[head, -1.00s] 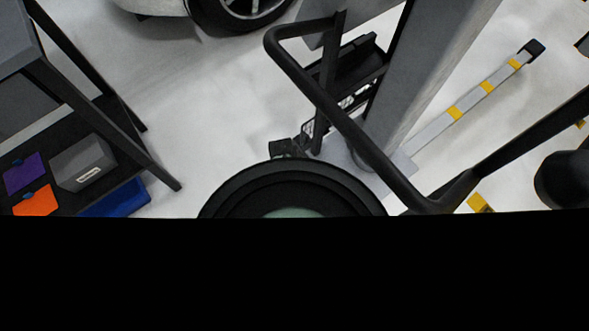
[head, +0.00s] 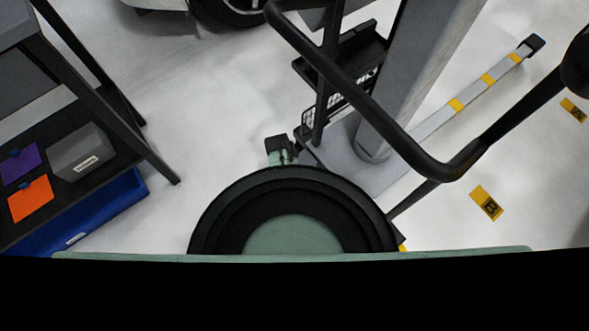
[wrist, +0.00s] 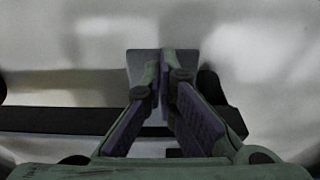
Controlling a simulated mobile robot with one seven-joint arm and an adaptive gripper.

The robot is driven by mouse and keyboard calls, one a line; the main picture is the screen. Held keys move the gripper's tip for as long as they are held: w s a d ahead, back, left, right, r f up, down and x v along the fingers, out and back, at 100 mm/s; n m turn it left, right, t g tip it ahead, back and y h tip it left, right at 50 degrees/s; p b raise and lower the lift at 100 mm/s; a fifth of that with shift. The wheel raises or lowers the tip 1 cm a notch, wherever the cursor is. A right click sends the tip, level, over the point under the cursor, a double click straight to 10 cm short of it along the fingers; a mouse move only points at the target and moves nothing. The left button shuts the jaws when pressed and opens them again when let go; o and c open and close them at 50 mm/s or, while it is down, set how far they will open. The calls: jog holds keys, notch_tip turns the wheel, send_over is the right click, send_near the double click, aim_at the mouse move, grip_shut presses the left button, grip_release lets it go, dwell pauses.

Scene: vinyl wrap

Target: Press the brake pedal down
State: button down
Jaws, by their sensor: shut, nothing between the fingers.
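In the wrist view my gripper (wrist: 160,75) is shut, its two fingertips together and nothing between them. A flat grey plate (wrist: 139,63), possibly the brake pedal, shows behind the fingertips. I cannot tell whether they touch it. In the head view, a small green and black part (head: 280,150) sticks out beyond my round black arm joint, near the foot of the grey post. I cannot tell whether it is my gripper or the pedal. My arm hides most of that spot.
A dark bar (wrist: 60,120) crosses behind my gripper in the wrist view. In the head view a black tubular frame (head: 350,90) stands before a grey post (head: 415,75). A dark shelf (head: 100,115) stands left, a car wheel (head: 235,8) behind. Pale floor lies between.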

jog(key=shift+f, duration=0.6)
jog(key=shift+b, duration=0.3)
